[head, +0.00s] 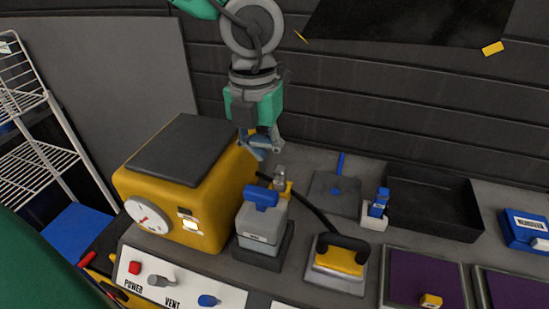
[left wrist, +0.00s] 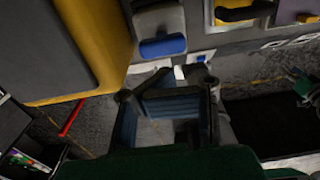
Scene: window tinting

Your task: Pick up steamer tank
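The steamer tank (head: 262,228) is a light grey box with a blue cap (head: 261,196). It stands upright on a dark base to the right of the yellow steamer body (head: 215,198). In the left wrist view the tank (left wrist: 157,20) shows at the top, its blue cap facing the gripper. My left gripper (head: 261,150) hangs behind and above the tank, near the steamer body's back right corner, apart from the tank. In the left wrist view its fingers (left wrist: 182,82) are spread, with nothing held. My right gripper is not in view.
A black hose runs from beside the tank to a yellow-handled steam iron (head: 338,262) at right. A small blue bottle (head: 379,203), a black tray (head: 435,208) and purple pads (head: 424,278) lie further right. A white wire rack (head: 40,150) stands left.

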